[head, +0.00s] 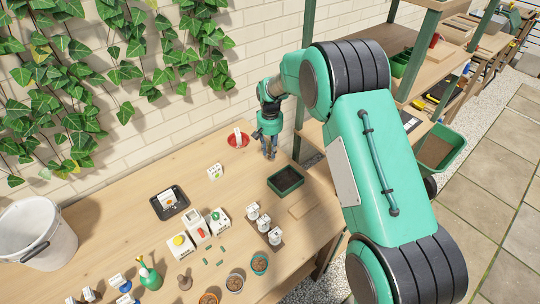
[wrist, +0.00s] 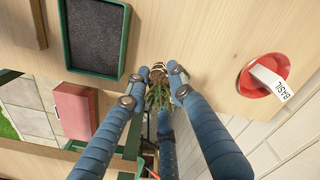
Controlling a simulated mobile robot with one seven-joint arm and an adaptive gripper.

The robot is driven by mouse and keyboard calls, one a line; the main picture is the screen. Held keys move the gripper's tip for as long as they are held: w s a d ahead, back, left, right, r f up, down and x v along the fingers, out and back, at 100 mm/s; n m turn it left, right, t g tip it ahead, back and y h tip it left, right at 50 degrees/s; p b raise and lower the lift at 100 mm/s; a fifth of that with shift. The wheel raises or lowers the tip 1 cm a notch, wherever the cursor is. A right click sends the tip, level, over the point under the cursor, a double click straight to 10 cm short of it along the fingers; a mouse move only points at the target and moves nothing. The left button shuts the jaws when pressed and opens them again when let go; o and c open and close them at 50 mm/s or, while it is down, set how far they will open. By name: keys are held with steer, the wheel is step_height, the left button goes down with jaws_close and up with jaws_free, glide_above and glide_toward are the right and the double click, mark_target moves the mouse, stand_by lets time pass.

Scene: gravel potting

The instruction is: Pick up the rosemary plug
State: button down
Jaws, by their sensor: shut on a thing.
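My gripper (head: 268,153) is over the back right part of the wooden bench, its fingers pointing down. In the wrist view my gripper (wrist: 154,84) has its blue fingers closed around the rosemary plug (wrist: 158,97), a small green needle-leaved sprig with a brown root end. In the head view the plug is mostly hidden by the fingers. I cannot tell whether it touches the bench.
A red saucer (head: 238,142) with a white label reading BASIL (wrist: 269,82) is close by. A green-rimmed tray of dark soil (wrist: 124,40) is on the other side. Pots, labels and boxes stand at the front left. A white bucket (head: 38,225) is far left.

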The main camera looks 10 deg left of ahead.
steer(key=shift+r+p, duration=0.3)
steer(key=shift+r, duration=1.65)
